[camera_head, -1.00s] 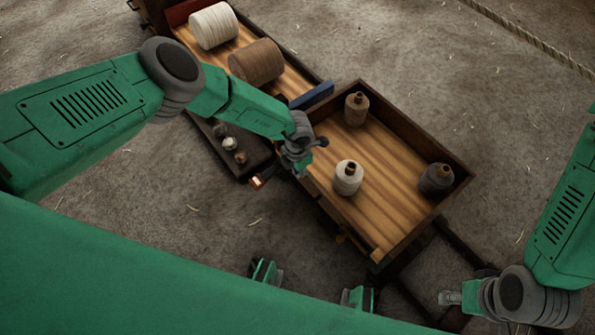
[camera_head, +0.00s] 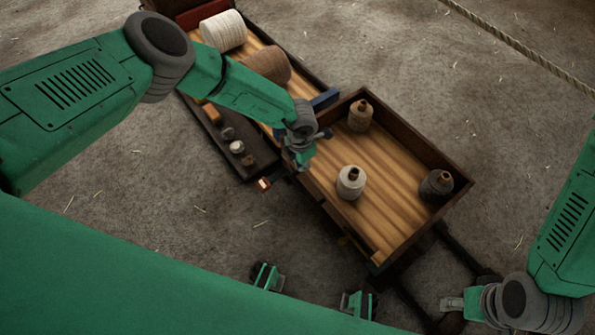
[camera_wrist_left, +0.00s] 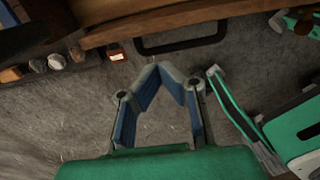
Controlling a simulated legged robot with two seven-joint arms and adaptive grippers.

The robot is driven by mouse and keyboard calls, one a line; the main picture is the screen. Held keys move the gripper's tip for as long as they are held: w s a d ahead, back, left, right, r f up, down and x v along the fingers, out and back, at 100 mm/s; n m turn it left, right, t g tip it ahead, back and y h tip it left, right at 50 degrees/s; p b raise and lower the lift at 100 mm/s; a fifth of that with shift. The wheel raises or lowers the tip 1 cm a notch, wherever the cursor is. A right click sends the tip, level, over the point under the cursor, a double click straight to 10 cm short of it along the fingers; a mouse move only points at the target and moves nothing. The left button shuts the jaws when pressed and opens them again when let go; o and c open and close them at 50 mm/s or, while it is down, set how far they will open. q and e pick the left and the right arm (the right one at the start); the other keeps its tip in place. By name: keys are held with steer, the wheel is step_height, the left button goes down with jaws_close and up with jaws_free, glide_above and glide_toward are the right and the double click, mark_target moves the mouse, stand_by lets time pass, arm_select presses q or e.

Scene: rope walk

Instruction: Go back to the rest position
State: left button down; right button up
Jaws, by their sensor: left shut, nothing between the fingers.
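My left gripper (camera_head: 302,160) is at the near left edge of the wooden tray (camera_head: 385,215), close to the gap between the tray and the longer cart. In the left wrist view the blue-padded fingers (camera_wrist_left: 160,75) meet at their tips with nothing between them, over grey floor. My right gripper (camera_head: 452,303) is at the lower right, near the dark bars by the tray; it is too small to tell whether its jaws are open.
The cart beyond holds a white spool (camera_head: 223,31) and a brown spool (camera_head: 267,66).

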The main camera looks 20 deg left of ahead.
arm_select(q)
steer(key=shift+w+d+r, duration=0.15)
steer(key=shift+d+r, duration=0.05)
steer(key=shift+r, duration=0.65)
